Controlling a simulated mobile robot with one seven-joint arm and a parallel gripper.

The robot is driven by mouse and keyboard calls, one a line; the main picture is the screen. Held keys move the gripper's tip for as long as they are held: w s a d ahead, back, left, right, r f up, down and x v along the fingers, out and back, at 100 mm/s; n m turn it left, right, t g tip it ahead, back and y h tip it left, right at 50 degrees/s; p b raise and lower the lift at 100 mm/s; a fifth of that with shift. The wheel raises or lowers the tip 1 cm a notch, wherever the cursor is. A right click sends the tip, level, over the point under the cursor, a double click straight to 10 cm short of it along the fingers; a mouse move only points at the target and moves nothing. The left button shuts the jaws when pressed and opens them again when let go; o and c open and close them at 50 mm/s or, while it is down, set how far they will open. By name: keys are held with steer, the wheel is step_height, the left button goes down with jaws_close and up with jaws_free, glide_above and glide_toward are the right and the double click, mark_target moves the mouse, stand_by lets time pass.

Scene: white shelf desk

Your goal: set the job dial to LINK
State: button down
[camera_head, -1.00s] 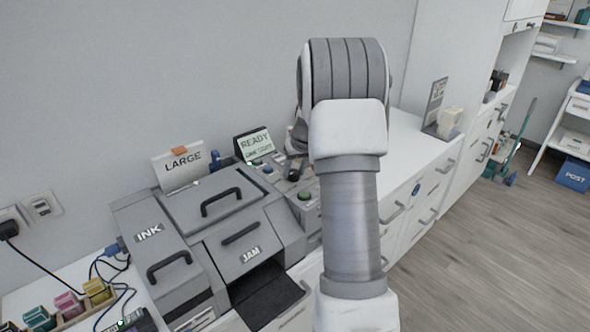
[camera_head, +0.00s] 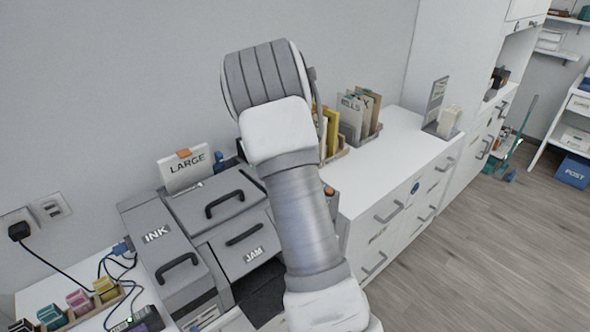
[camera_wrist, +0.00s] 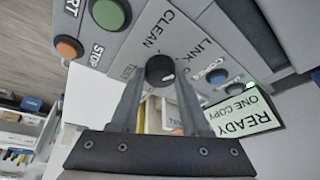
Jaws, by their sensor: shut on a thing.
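The job dial (camera_wrist: 160,70) is a round dark knob on the grey control panel in the wrist view. CLEAN and LINK are printed on the panel near it, and another label at its left is partly covered. A small pale mark shows on the knob's lower right; I cannot tell exactly which label it faces. My gripper (camera_wrist: 160,80) is shut on the dial, a finger on either side. In the head view my arm hides the gripper and the dial. The grey printer (camera_head: 222,207) stands at the lower left there.
In the wrist view, a green button (camera_wrist: 109,14), an orange STOP button (camera_wrist: 68,48) and a blue button (camera_wrist: 217,76) surround the dial. A screen (camera_wrist: 243,111) reads READY, ONE COPY.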

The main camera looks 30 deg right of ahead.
stand_by(0.4)
steer(key=shift+c, duration=1.9)
jaws_free()
steer(key=p+v, duration=0.1)
steer(key=v, duration=1.6)
steer(key=shift+r+p, duration=0.25)
steer(key=shift+p, duration=0.1)
